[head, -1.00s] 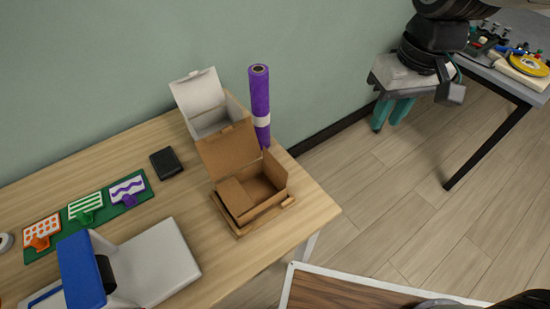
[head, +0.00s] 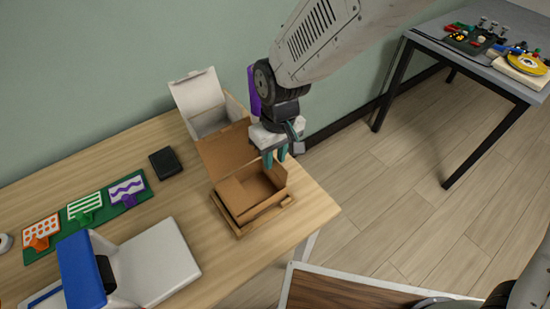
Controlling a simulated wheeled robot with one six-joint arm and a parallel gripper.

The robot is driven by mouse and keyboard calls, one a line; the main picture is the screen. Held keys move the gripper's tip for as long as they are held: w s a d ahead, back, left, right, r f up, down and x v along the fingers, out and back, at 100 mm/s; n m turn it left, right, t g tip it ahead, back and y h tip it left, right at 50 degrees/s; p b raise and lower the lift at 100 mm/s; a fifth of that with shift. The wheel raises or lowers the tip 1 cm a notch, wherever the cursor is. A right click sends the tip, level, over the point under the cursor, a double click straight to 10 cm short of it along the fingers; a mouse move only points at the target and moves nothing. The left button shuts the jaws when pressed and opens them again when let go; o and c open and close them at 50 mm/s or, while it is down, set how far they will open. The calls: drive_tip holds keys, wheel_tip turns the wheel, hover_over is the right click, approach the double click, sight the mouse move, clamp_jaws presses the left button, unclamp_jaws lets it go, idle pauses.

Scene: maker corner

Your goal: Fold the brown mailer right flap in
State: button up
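The brown mailer (head: 262,209) stands on the wooden table with its lid (head: 222,150) raised at the back. Its left flap (head: 232,194) lies folded inward over the inside. Its right flap (head: 276,173) appears to stand up at the right side, its top partly hidden by my fingers. My gripper (head: 276,160) points down at the back right corner of the mailer, its two teal fingers a little apart. I see nothing held between them, and cannot tell whether they touch the flap.
An open white box (head: 195,92) stands behind the mailer. A purple roll (head: 254,92) is mostly hidden behind my arm. A black wallet-like item (head: 166,162) and a green board with cards (head: 84,221) lie to the left. The table's right end is clear.

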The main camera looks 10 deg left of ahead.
drive_tip(key=shift+f, duration=0.65)
clamp_jaws()
